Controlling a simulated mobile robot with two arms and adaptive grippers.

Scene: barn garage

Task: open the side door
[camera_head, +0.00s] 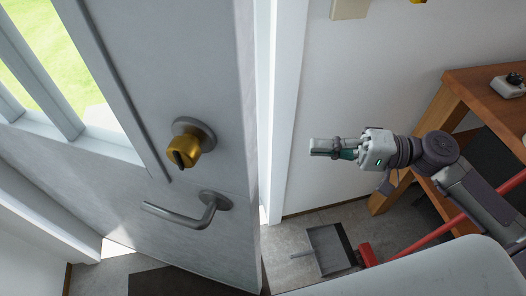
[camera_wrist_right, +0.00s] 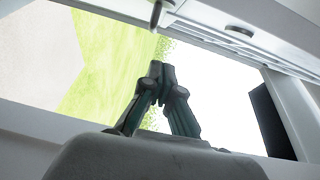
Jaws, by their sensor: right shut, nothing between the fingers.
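The side door (camera_head: 215,80) is grey with a window at its left, and it fills the left half of the head view. It stands ajar, with a narrow bright gap between its right edge and the white frame (camera_head: 287,100). A lever handle (camera_head: 185,217) sits below a brass lock knob (camera_head: 185,150). My right gripper (camera_head: 325,147) is shut and empty, right of the frame and apart from door and handle. In the right wrist view the gripper (camera_wrist_right: 158,75) shows against bright grass and pavement outside. My left gripper is not in view.
A dustpan (camera_head: 328,248) and a red pole (camera_head: 430,243) are low at the right. A dark mat (camera_head: 175,284) lies below the door. The white wall (camera_head: 385,50) is behind the gripper.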

